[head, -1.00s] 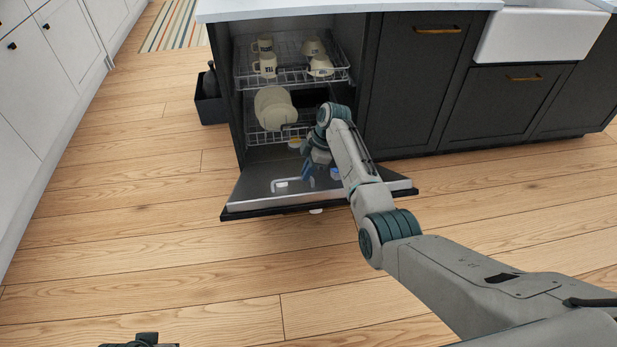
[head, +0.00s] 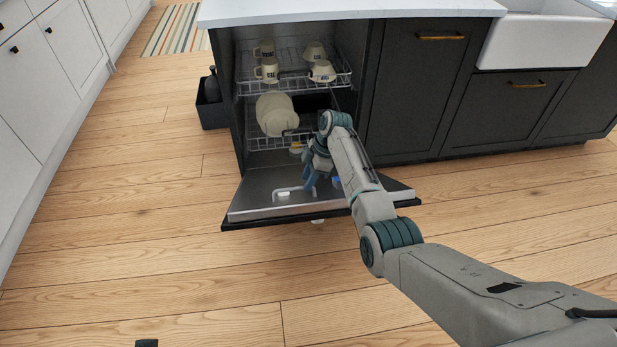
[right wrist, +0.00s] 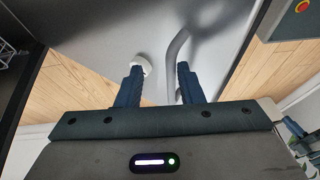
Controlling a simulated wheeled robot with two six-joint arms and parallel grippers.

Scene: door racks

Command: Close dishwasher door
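The dishwasher door (head: 255,197) hangs open, folded down and out from the dark island, its steel inner face up. The inner face also shows in the right wrist view (right wrist: 95,25), with a white round cap (right wrist: 140,62) and a bent grey tube (right wrist: 172,60). My right gripper (head: 318,184) is over this inner face, fingers pointing down at it. In the right wrist view (right wrist: 158,85) its blue fingers are apart, with no object clamped between them. Contact with the door cannot be told. Only a dark tip of my left gripper (head: 147,343) shows at the bottom edge.
The upper rack (head: 290,80) holds several cups and the lower rack (head: 265,143) holds white plates; both sit inside the dishwasher. A black bin (head: 212,112) stands left of the opening. The wood floor in front is clear.

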